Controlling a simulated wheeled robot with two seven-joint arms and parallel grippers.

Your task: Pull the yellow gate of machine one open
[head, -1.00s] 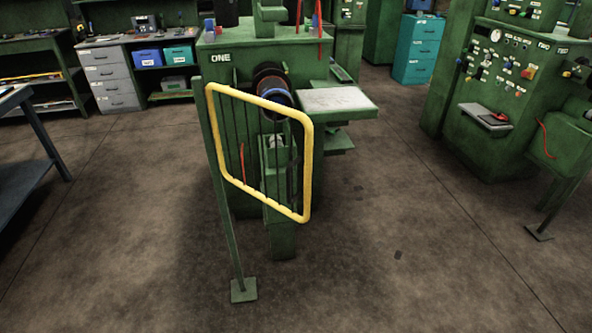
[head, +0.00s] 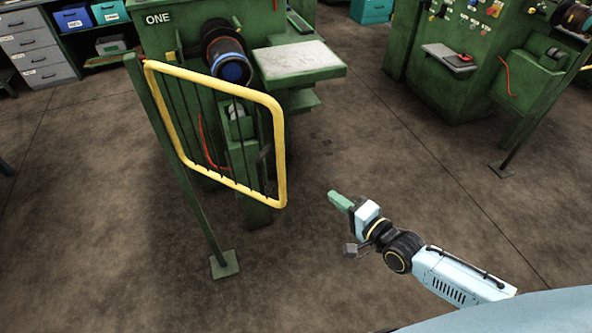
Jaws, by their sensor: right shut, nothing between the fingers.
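The yellow gate (head: 279,150) is a tube frame with thin dark bars, hung on a green post (head: 180,170) at its left. It stands across the front of the green machine marked ONE (head: 158,36), with the machine's dark roller and blue end behind it. My right gripper (head: 338,200) is shut and empty. In the picture it is to the right of the gate's free edge, apart from it, above the floor. My left gripper is not in view.
A pale tabletop (head: 297,60) juts from machine one to the right. A second green machine (head: 450,70) stands at the upper right, with its own post (head: 535,120). Grey drawers (head: 38,48) are at the upper left. The floor between the machines is clear.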

